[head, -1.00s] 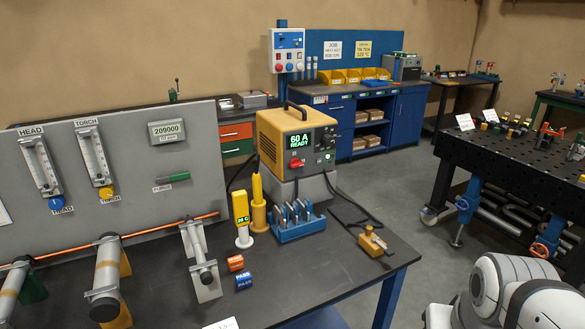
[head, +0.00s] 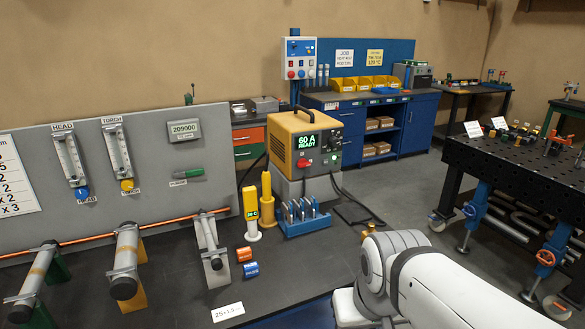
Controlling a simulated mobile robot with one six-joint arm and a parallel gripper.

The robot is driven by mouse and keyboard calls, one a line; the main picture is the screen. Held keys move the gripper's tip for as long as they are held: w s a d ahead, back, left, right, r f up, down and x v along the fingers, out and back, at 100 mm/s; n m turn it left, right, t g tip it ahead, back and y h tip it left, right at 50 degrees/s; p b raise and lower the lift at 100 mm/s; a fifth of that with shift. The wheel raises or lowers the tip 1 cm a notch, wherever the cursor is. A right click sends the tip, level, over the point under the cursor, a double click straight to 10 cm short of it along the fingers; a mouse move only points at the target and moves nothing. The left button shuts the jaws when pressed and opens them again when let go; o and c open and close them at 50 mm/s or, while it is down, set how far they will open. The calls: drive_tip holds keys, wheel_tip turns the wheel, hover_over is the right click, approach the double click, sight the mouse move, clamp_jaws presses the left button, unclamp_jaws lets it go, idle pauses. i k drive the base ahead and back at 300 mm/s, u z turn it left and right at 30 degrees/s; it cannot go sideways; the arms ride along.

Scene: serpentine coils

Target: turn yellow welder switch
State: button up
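The yellow welder (head: 281,140) stands on a grey block at the back of the dark bench. Its front panel faces right and toward me. A lit green display (head: 306,142) reads "60 A READY". A red switch (head: 304,162) sits below the display at the panel's left. A dark knob (head: 334,141) and a small green light (head: 335,160) are at the panel's right. My white arm enters from the lower right, in front of the bench's right end. My gripper is not in view.
A blue holder (head: 304,222) with metal tools, a yellow handheld meter (head: 252,213) and a yellow cylinder (head: 268,200) stand before the welder. Black cables lie at its right. A perforated table (head: 500,165) stands right.

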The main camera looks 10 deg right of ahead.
sight(302, 163)
drive_tip(key=z, duration=0.05)
drive_tip(key=i, duration=1)
drive_tip(key=u, duration=0.05)
